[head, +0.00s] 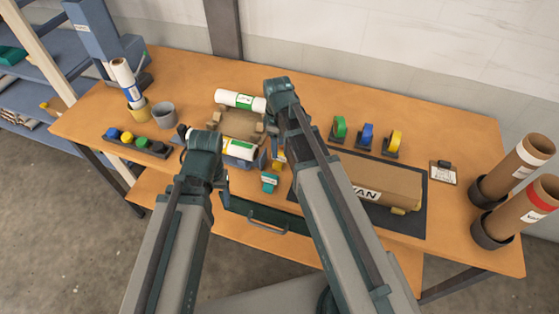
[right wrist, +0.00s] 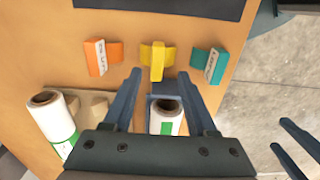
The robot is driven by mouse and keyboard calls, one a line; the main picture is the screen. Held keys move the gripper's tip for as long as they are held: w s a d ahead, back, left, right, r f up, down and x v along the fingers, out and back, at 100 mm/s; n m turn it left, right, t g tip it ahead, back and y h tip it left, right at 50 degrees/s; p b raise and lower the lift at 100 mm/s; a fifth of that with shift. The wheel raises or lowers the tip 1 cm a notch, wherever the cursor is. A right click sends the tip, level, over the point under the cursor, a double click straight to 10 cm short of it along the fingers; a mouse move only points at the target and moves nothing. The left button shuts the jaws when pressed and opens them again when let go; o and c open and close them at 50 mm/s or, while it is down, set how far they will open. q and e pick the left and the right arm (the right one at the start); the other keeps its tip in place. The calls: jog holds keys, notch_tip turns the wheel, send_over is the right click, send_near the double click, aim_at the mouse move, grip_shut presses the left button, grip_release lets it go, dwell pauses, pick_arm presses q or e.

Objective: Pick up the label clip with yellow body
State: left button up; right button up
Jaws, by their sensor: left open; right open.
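The label clip with yellow body (right wrist: 157,60) lies on the table in the right wrist view, between an orange clip (right wrist: 97,57) and a teal clip (right wrist: 210,65). In the head view the yellow clip (head: 278,165) shows small and partly covered by my right arm. My right gripper (right wrist: 160,73) is open and empty, its fingertips either side of the yellow clip's near end in the picture; I cannot tell its height above it. My left gripper (right wrist: 279,134) is open and empty at the right edge of the right wrist view, apart from the clips.
A white roll with green label (right wrist: 166,118) sits in a blue holder behind my right fingers. A wrapped parcel (head: 380,185) lies on the dark mat (head: 408,223). Tape rolls (head: 366,133) stand behind. Brown tubes (head: 515,165) stand far right.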

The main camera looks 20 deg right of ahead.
aim_at(280, 153)
jog(key=f+b, duration=0.5)
jog(key=shift+w+d+f, duration=0.1)
jog(key=shift+d+f, duration=0.05)
jog(key=shift+d, duration=0.15)
grip_shut()
